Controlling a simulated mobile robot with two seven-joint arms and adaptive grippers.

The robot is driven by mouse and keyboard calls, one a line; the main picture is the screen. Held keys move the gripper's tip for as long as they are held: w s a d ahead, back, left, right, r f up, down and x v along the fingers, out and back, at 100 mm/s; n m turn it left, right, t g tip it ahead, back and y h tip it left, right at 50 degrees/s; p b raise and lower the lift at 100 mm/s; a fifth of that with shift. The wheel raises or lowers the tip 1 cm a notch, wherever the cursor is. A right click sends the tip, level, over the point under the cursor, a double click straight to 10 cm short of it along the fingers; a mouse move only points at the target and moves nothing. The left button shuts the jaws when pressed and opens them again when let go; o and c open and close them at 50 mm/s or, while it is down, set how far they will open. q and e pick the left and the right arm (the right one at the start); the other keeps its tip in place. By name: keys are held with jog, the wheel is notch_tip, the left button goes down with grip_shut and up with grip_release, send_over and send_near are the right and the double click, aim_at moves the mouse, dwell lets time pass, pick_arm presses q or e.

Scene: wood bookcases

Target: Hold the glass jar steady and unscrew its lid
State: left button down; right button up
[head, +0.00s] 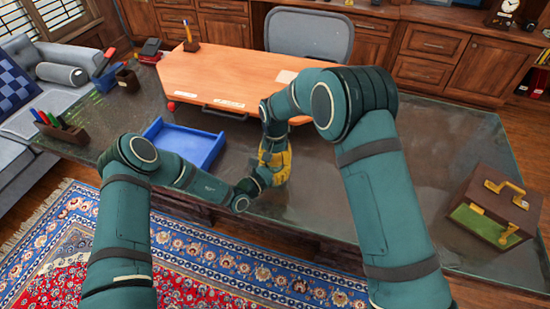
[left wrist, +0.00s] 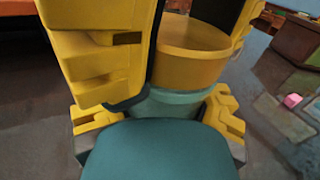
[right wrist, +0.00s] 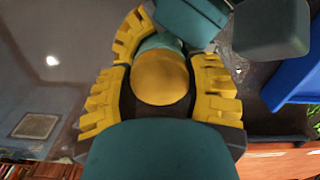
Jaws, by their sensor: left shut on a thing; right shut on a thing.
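The jar sits between my two grippers and is mostly hidden in the head view. In the left wrist view its round yellow-orange lid (left wrist: 195,52) is on top and a strip of greenish jar body (left wrist: 182,103) shows below it. My left gripper (left wrist: 165,112) is shut on the jar body, one yellow pad on each side. My right gripper (right wrist: 160,82) comes from above and is shut around the lid, which fills the space between its fingers in the right wrist view (right wrist: 160,75). In the head view the yellow fingers of both grippers meet over the table (head: 400,190).
An empty blue tray (head: 217,152) lies just left of the grippers. An orange desk board (head: 235,75) is behind. A pen holder (head: 62,130) stands at the left, and a brown box (head: 520,212) with gold fittings at the right.

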aim_at(275, 157)
jog(key=shift+n, duration=1.1)
jog(key=o, duration=1.3)
jog(key=shift+c, duration=0.2)
jog(key=shift+r, duration=0.1)
jog(key=shift+r, duration=2.25)
notch_tip(275, 157, up, 3)
jog(key=m, duration=0.4)
jog(key=shift+r+m, duration=0.1)
jog(key=shift+m, duration=0.2)
jog(key=shift+f, duration=3.9)
